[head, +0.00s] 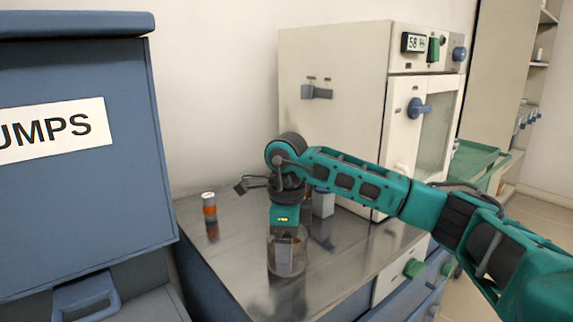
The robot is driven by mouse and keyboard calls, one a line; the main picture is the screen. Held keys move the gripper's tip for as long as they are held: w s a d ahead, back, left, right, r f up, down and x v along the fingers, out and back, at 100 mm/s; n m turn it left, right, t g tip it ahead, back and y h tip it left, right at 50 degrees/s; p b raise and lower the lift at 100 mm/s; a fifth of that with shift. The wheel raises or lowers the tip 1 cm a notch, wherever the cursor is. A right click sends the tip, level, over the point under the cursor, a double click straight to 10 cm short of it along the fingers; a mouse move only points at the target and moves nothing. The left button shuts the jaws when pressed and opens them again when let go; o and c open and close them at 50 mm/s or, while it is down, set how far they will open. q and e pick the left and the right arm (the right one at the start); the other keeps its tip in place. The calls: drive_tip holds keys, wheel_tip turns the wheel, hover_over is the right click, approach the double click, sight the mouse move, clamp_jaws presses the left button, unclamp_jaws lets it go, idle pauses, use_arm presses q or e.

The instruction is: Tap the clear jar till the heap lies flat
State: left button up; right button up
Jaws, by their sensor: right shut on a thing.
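The clear jar (272,258) is near the front of the steel bench top. My right gripper (285,252) points straight down at it and is shut on it. A grey finger shows against the glass and covers the jar's middle. The jar looks upright. I cannot make out the shape of the heap inside, and I cannot tell whether the jar's base touches the bench. My left gripper is out of view.
A small orange-and-white container (209,207) stands at the bench's left. A pale block (323,204) stands behind my right gripper. A furnace (335,115) fills the back right. A blue cabinet (80,190) borders the left. The bench's front left (222,262) is clear.

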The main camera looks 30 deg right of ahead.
drive_tip(key=shift+w+r+p, duration=0.2)
drive_tip(key=shift+r+p, duration=1.15)
drive_tip(key=shift+r, duration=0.5)
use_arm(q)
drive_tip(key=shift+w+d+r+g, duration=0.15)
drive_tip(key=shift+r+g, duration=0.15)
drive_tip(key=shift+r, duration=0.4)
use_arm(e)
drive_tip(key=shift+f, duration=0.1)
wheel_tip(320, 180, down, 4)
drive_tip(key=shift+r+b, duration=0.2)
drive_tip(key=shift+b, duration=0.85)
drive_tip(key=shift+r, duration=0.1)
drive_tip(key=shift+c, duration=0.5)
use_arm(q)
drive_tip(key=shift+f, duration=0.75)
drive_tip(key=shift+p, duration=0.3)
use_arm(e)
drive_tip(key=shift+r, duration=0.15)
